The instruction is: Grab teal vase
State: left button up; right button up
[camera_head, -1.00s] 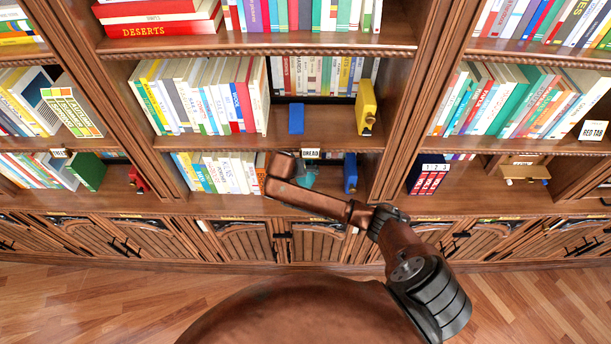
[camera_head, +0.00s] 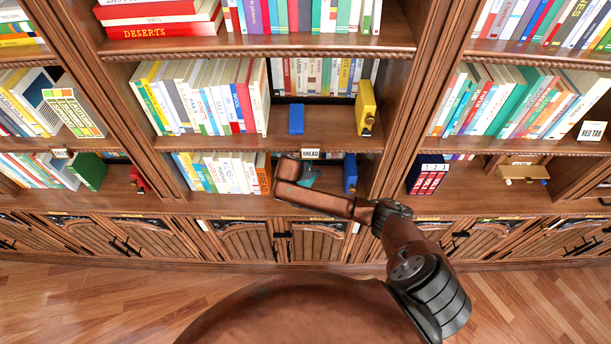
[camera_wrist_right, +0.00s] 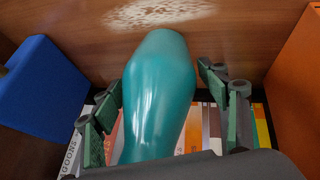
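The teal vase (camera_wrist_right: 158,100) fills the middle of the right wrist view. In the head view only a small part of the vase (camera_head: 308,178) shows on the low shelf; my right wrist hides the rest. My right gripper (camera_wrist_right: 162,90) is open, with one finger on each side of the vase. Narrow gaps show between the fingers and the vase. My left gripper is not in view.
A blue bookend (camera_head: 350,173) stands right of the vase and an orange book (camera_head: 263,174) stands left of it. Books stand behind it. The shelf above holds a blue block (camera_head: 296,119) and a yellow binder (camera_head: 366,107).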

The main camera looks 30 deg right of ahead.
jog(key=c, duration=1.1)
jog(key=shift+c, duration=0.2)
